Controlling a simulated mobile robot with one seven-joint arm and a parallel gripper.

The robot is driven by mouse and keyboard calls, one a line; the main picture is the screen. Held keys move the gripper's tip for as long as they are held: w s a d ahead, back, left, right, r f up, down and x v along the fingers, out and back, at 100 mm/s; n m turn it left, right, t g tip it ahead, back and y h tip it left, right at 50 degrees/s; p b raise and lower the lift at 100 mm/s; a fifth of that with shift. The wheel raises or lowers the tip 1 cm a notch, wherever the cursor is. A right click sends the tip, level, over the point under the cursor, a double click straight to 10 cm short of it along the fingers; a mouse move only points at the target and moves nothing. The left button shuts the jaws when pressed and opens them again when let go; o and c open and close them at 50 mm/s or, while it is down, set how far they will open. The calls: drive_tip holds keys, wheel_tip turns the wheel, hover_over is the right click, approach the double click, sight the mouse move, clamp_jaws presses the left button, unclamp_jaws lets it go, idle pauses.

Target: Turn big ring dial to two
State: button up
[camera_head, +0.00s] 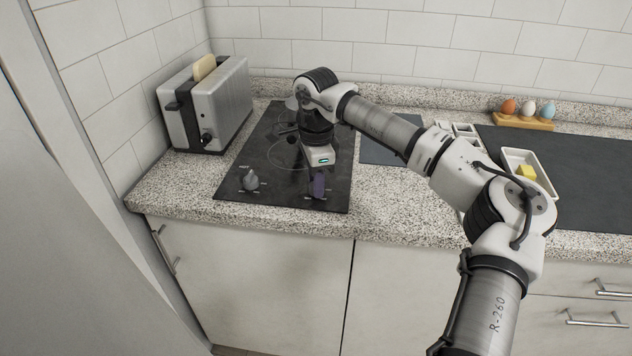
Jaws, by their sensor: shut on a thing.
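The black cooktop (230,190) lies on the speckled counter and has faint ring outlines. Two dials are at its front edge. The left dial (250,182) is grey and stands free. The right dial is at my gripper (318,186), which reaches down from above and is shut on it. The fingers and a dark purple-grey part overlap there, so the dial's pointer is hard to make out. Small white marks are around both dials, too small to read. I cannot tell from the marks which dial belongs to the big ring.
A toaster (222,105) with bread stands left of the cooktop. A white tray (540,178) with a yellow block (526,172) is at the right, by a dark panel (590,175). Eggs in a wooden holder (525,121) are at the back. My arm crosses over the counter.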

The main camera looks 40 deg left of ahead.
drive_tip(key=m+b, duration=0.1)
drive_tip(key=m, duration=0.4)
drive_tip(key=shift+m, duration=0.3)
drive_tip(key=m+b, duration=0.1)
drive_tip(key=m, duration=0.5)
drive_tip(key=m+b, duration=0.1)
drive_tip(key=m, duration=0.4)
drive_tip(key=shift+m+b, duration=0.3)
drive_tip(key=shift+m, duration=0.1)
drive_tip(key=m+b, duration=0.1)
drive_tip(key=m, duration=0.4)
drive_tip(key=shift+m, duration=0.4)
drive_tip(key=o, duration=1)
